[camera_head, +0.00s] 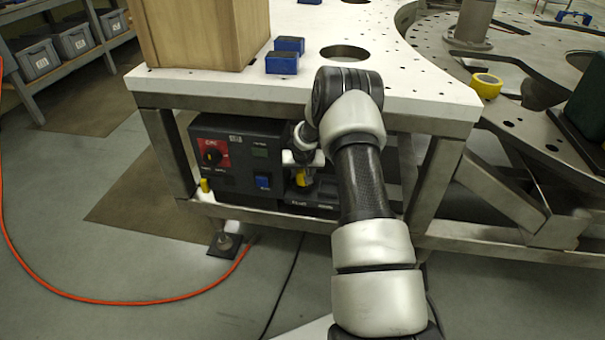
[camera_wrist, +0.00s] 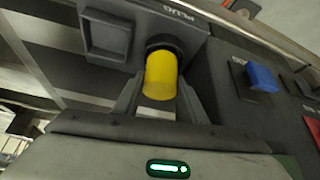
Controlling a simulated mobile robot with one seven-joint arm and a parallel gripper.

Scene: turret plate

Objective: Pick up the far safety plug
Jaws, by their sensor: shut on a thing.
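A yellow safety plug (camera_wrist: 160,75) sits at a dark round collar on the grey control box, between my fingers in the wrist view. My gripper (camera_wrist: 159,92) is shut on it, one finger on each side. In the head view my gripper (camera_head: 303,160) is in front of the right part of the control box (camera_head: 232,178), under the white table, and the held plug (camera_head: 301,178) shows as a small yellow patch. The plug appears still at its collar; how deep it sits is hidden. A second yellow piece (camera_head: 205,185) stands at the box's left end.
The box carries a red switch panel (camera_head: 212,153) and a blue button (camera_head: 263,182). The white table top (camera_head: 440,95) and its steel legs (camera_head: 168,150) frame the space around my arm. An orange cable (camera_head: 100,301) lies on the floor at left.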

